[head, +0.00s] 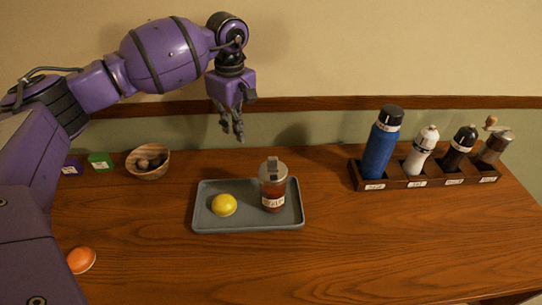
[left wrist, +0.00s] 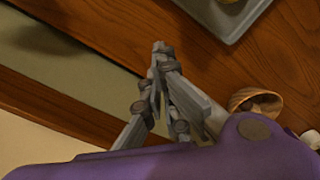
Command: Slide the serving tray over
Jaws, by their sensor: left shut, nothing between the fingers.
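The grey serving tray (head: 248,226) lies flat on the wooden counter near the middle of the head view. A yellow lemon-like fruit (head: 224,205) sits on its left part, and a jar with a reddish body and grey lid (head: 273,188) stands upright on its right part. My left gripper (head: 240,138) is shut and empty, pointing down above the counter behind the tray, apart from it. In the left wrist view the shut fingers (left wrist: 161,50) show at the centre, and a corner of the tray (left wrist: 228,37) shows at the top right. My right gripper is not in view.
A wooden bowl (head: 148,162) stands at the back left, beside green (head: 101,161) and purple (head: 70,167) items. An orange object (head: 81,260) lies front left. A wooden rack (head: 425,180) holds a blue bottle (head: 381,150) and several grinders. Counter between tray and rack is clear.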

